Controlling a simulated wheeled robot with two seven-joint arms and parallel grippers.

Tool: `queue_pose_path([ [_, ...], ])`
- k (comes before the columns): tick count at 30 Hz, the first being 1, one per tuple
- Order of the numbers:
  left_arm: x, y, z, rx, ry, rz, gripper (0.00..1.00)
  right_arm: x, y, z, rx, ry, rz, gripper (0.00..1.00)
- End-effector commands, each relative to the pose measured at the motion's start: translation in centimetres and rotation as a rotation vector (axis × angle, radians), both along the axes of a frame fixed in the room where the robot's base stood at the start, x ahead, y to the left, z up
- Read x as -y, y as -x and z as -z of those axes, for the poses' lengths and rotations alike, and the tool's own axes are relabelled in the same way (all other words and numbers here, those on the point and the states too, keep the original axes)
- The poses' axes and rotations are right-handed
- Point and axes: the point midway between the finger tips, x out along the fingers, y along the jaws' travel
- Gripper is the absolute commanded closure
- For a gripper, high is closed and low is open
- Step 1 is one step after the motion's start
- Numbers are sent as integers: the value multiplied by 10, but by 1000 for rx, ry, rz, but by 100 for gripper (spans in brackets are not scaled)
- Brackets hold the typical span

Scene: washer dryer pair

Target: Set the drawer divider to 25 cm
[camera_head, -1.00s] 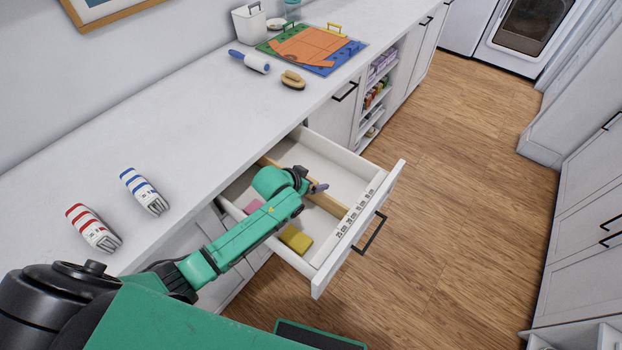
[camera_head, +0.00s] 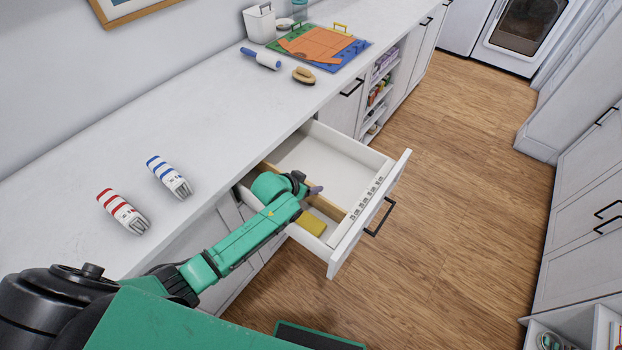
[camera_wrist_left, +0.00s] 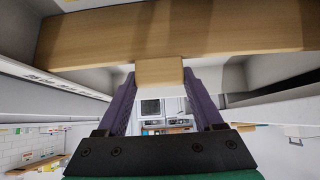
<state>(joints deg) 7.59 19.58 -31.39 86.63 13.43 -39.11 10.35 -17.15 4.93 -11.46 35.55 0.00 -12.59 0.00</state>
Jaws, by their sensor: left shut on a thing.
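The white drawer (camera_head: 390,177) stands open below the counter. A wooden drawer divider (camera_head: 330,207) runs across it from back to front, and part of it is hidden by my left arm. My left gripper (camera_head: 317,190) is at the divider. In the left wrist view the purple fingers (camera_wrist_left: 158,85) are shut on the small wooden block (camera_wrist_left: 159,72) that sticks out from the divider (camera_wrist_left: 180,30). A row of cm marks (camera_head: 368,197) lies along the drawer's front wall. The divider's front end is near the lower-left end of that row; the numbers are too small to read.
A yellow sponge (camera_head: 311,222) lies in the drawer's near compartment, close to the divider. The far compartment (camera_head: 318,157) looks empty. Red-striped (camera_head: 123,211) and blue-striped (camera_head: 169,177) items lie on the counter. The floor right of the drawer is clear.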

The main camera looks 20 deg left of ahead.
Motion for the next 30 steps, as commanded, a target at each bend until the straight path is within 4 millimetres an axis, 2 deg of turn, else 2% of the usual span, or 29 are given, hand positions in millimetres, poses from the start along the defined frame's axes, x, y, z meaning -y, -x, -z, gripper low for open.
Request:
queue_pose_path([
  [4,-1,1,1,-3,-2,-1,100,-5,20,0,-31,-6,2,50],
  [7,-1,1,1,-4,-1,-1,100,-6,14,0,-23,-7,2,50],
  [10,-1,1,1,-5,-2,-1,100,-7,0,-1,-1,-9,2,50],
  [11,-1,1,1,-5,-2,-1,20,-7,-3,-1,5,-10,2,50],
  [12,0,1,1,-4,-1,-1,5,-7,-6,-1,10,-11,2,50],
  [13,0,0,1,-3,0,-1,1,-7,-7,-1,12,-10,2,50],
  [23,0,0,-2,3,2,-1,1,-5,-2,-1,4,-7,2,50],
  [26,-3,5,-7,2,1,-1,1,-4,2,-2,-2,-5,2,50],
  [30,-8,21,-25,3,1,1,1,-2,2,-5,-4,-3,2,50],
])
